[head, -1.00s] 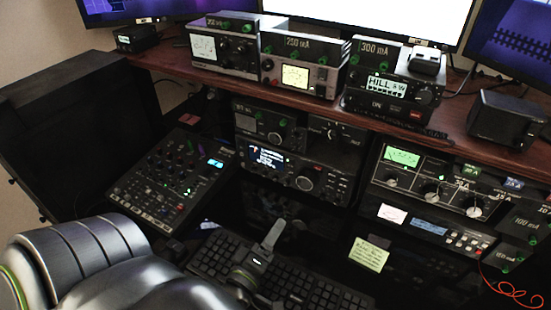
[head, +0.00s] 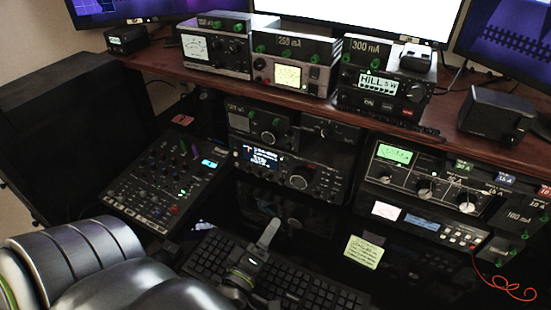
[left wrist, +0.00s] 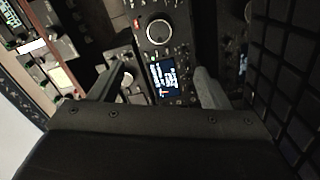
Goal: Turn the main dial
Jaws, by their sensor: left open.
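The main dial (head: 298,182) is a large round knob with a pale ring on the black radio (head: 322,175), right of its lit blue-white screen (head: 263,158). In the left wrist view the dial (left wrist: 158,31) is at the top centre, beyond the fingertips, with the screen (left wrist: 163,78) nearer. My left gripper (head: 264,238) is above the keyboard, in front of the radio and apart from the dial. In the left wrist view its two fingers (left wrist: 161,70) are spread with nothing between them. My right gripper is not in view.
A keyboard (head: 330,296) lies below my left gripper. A mixer (head: 165,172) is at left, and another equipment stack with knobs (head: 424,188) is at right. A wooden shelf (head: 200,76) with meters runs above. A yellow note (head: 364,251) is at lower right.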

